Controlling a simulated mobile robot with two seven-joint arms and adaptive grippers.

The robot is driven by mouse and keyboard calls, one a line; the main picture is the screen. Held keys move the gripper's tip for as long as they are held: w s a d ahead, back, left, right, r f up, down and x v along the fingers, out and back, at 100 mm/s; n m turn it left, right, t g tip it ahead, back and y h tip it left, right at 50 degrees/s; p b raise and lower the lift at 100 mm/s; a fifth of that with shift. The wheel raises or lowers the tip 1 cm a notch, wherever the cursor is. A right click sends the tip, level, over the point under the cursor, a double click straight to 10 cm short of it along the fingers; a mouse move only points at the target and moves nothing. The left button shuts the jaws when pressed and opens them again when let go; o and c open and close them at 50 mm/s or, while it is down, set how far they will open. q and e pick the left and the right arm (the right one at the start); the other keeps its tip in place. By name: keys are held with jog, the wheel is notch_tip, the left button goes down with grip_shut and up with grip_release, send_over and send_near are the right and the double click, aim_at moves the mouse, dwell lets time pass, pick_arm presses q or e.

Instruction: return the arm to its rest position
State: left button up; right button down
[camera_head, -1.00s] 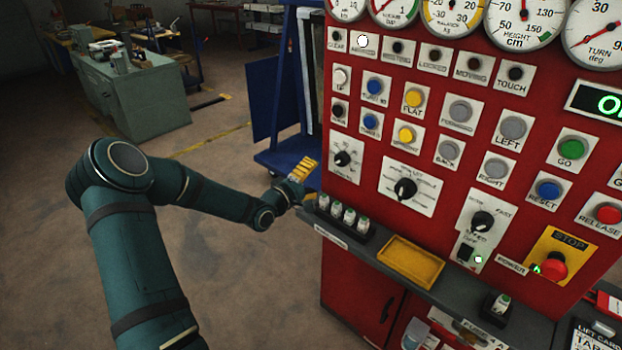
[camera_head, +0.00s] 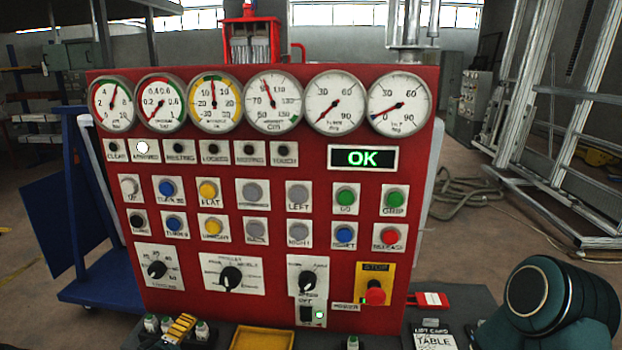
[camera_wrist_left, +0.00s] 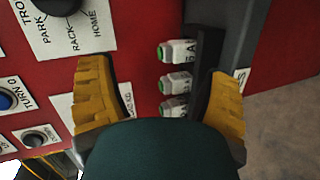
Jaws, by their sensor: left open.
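My left gripper (camera_head: 181,326) shows as yellow fingers at the lower left of the head view, by the front ledge of the red panel. In the left wrist view, my left gripper (camera_wrist_left: 160,72) has its two yellow fingers wide apart with nothing held between them. Beyond the fingers is a dark rack (camera_wrist_left: 206,55) with several small white and green fuse-like pieces (camera_wrist_left: 178,52). These pieces (camera_head: 202,330) also show beside the gripper in the head view. My right arm (camera_head: 560,295) is at the lower right of the head view; its gripper is out of frame.
The red control panel (camera_head: 270,160) stands ahead, with gauges, buttons, knobs and a red stop button (camera_head: 375,292). A green OK display (camera_head: 362,158) is lit. A yellow tray (camera_head: 262,340) lies on the ledge. A blue cart (camera_head: 100,292) stands at left; floor beyond it is open.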

pick_arm(q)
jog(key=s+d+f+m+g+h, duration=0.1)
jog(key=s+d+f+m+g, duration=0.25)
jog(key=d, duration=0.35)
jog(key=s+d+f+m+g+h, duration=0.1)
jog(key=s+d+f+m+g, duration=0.1)
jog(key=s+d+f, duration=0.4)
jog(key=s+d+f+m+g, duration=0.2)
jog(key=s+d+m+g, duration=0.1)
jog(key=s, duration=0.4)
jog(key=s+d+f+m+g+y, duration=0.1)
jog(key=s+d+f+m+g, duration=0.2)
jog(key=s, duration=0.5)
jog(key=shift+d+m+g, duration=0.35)
jog(key=shift+d+g, duration=0.1)
jog(key=shift+d, duration=0.7)
jog(key=shift+w, duration=0.1)
